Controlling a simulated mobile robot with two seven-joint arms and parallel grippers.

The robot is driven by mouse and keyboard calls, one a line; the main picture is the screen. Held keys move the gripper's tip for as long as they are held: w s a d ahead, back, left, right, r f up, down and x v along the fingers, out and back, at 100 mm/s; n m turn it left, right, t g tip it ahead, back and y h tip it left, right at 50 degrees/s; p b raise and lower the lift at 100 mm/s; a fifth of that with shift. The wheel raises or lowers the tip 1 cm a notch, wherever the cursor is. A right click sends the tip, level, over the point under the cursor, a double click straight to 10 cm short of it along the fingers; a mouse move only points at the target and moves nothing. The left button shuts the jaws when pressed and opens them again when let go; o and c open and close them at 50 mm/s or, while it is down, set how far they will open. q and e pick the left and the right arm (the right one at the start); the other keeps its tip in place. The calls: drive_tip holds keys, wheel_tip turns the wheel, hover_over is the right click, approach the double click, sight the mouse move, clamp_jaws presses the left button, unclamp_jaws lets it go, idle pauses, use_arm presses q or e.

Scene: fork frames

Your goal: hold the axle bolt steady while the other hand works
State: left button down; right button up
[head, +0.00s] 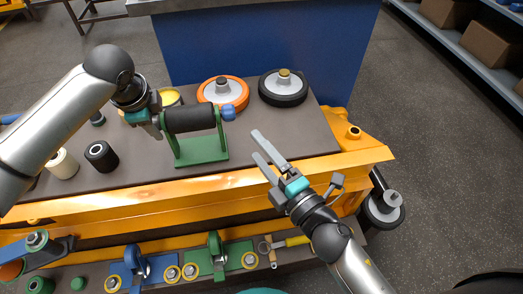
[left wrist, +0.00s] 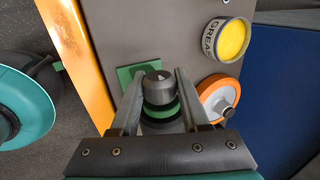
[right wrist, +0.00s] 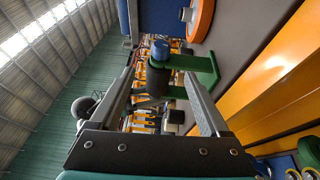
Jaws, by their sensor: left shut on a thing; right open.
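A black roller (head: 190,119) sits in a green bracket (head: 205,154) on the bench, with a blue nut (head: 228,112) at its right end. My left gripper (head: 158,115) is at the roller's left end. In the left wrist view its fingers stand on both sides of the grey axle bolt head (left wrist: 158,88), shut on it. The bolt head is hidden in the head view. My right gripper (head: 257,147) is open and empty, right of the bracket and apart from it. In the right wrist view, the blue nut (right wrist: 160,49) and roller (right wrist: 157,80) show beyond its fingers.
An orange wheel (head: 211,91) and a black wheel (head: 284,98) lie behind on the grey bench top (head: 300,145). A yellow grease tin (left wrist: 231,40) is behind the roller. A black roller (head: 101,155) and a white one (head: 63,162) stand left. A lower shelf holds castors.

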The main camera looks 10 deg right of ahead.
use_arm(q)
drive_tip(key=shift+s+f, duration=0.1)
use_arm(e)
drive_tip(key=v, duration=1.2)
use_arm(q)
drive_tip(key=shift+c, duration=1.5)
unclamp_jaws()
drive_tip(key=p+v, duration=0.8)
drive_tip(key=v, duration=0.7)
drive_tip(key=shift+r, duration=0.2)
use_arm(e)
wheel_tip(320, 180, up, 8)
drive_tip(key=shift+r, duration=0.2)
